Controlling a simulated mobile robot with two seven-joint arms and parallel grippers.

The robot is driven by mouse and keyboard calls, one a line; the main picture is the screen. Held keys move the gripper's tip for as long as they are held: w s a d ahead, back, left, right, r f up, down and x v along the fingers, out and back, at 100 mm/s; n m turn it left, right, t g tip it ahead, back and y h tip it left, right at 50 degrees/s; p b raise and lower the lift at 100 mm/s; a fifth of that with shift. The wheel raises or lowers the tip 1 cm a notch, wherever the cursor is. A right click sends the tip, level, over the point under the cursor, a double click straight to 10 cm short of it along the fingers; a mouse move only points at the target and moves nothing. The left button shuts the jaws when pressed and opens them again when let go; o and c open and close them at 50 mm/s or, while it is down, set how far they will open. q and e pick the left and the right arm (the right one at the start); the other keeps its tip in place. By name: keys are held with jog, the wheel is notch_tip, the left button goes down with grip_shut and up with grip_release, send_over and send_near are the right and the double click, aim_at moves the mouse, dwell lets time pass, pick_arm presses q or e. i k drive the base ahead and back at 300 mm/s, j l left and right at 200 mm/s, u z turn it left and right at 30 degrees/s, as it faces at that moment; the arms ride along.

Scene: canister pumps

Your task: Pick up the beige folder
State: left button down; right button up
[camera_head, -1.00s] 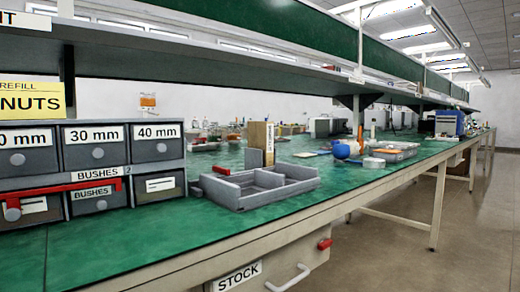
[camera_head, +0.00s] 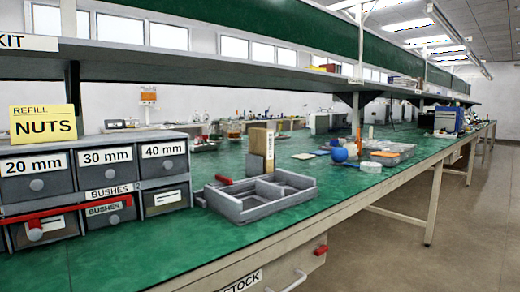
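A tan, box-like upright item (camera_head: 258,142) stands on the green bench behind the grey divided tray; it looks like the beige folder. A white label with dark lettering runs down its right-hand narrow face. A grey upright piece (camera_head: 254,164) stands against its lower front and hides part of it. Neither of my grippers shows in the view.
The grey divided tray (camera_head: 231,207) lies in front of the folder. A grey drawer unit (camera_head: 103,159) with labelled drawers stands left, under a long shelf (camera_head: 220,74). A blue ball (camera_head: 339,155) and flat trays lie farther right. Open floor (camera_head: 465,225) lies right of the bench.

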aim_at(261, 141)
jog(key=l+u, duration=0.1)
jog(key=u, duration=0.35)
jog(key=l+u, duration=0.15)
jog(key=u, duration=0.3)
jog(key=l+u, duration=0.65)
jog(key=l, duration=0.25)
jog(key=l+u, duration=0.1)
jog(key=l, duration=0.2)
jog(key=k+l+u, duration=0.1)
jog(key=l, duration=0.2)
jog(key=k+l+u, duration=0.1)
jog(key=k+l, duration=0.1)
jog(key=l, duration=0.3)
jog(key=k+l, duration=0.15)
jog(key=l, duration=0.2)
jog(key=k+l, duration=0.1)
jog(key=l, duration=0.3)
jog(key=k+l+u, duration=0.1)
jog(key=l, duration=0.3)
jog(key=k+l, duration=0.15)
jog(key=l, duration=0.2)
